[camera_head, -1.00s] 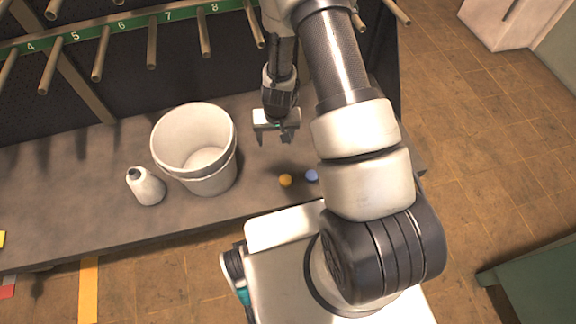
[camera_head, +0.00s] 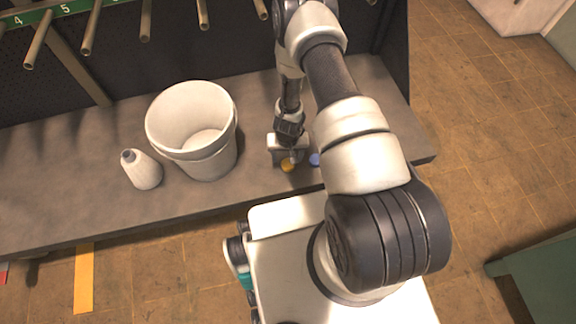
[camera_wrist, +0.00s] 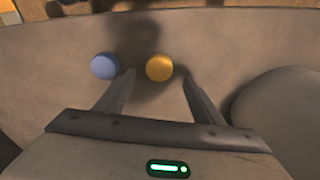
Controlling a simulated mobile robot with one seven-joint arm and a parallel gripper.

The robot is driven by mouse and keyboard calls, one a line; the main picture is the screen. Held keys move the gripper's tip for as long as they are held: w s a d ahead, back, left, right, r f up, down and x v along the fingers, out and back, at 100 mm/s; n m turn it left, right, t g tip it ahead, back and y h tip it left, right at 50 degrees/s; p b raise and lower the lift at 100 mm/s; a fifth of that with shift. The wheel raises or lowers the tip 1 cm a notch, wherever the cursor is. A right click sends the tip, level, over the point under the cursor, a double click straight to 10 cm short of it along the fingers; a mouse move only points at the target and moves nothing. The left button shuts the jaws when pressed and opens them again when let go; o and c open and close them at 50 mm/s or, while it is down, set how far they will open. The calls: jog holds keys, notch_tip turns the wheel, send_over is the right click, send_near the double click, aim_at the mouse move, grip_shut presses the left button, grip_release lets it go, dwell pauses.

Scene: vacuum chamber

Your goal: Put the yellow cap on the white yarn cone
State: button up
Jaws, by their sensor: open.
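The yellow cap (camera_head: 288,165) lies on the grey bench, and it also shows in the wrist view (camera_wrist: 159,68). My gripper (camera_head: 289,157) is low over the bench at the cap. In the wrist view its two open fingers (camera_wrist: 158,84) point toward the cap, which sits just past the tips and roughly between them, with nothing held. The white yarn cone (camera_head: 142,170) stands at the left on the bench, with a dark top. It is not recognisable in the wrist view.
A blue cap (camera_head: 315,160) lies just right of the yellow one, also in the wrist view (camera_wrist: 104,66). A large white bucket (camera_head: 218,150) stands between the cone and my gripper. The bench (camera_head: 60,195) is clear left of the cone. Pegs (camera_head: 92,28) jut out above the bench.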

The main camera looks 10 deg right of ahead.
aim_at(288, 163)
notch_tip(288, 163, down, 6)
jog(key=shift+w+d+r+b, duration=0.15)
jog(key=shift+r+b, duration=0.1)
jog(key=shift+b, duration=0.85)
jog(key=shift+r, duration=0.1)
jog(key=c, duration=1.1)
jog(key=shift+r+p, duration=1.7)
jog(key=shift+r, duration=3.3)
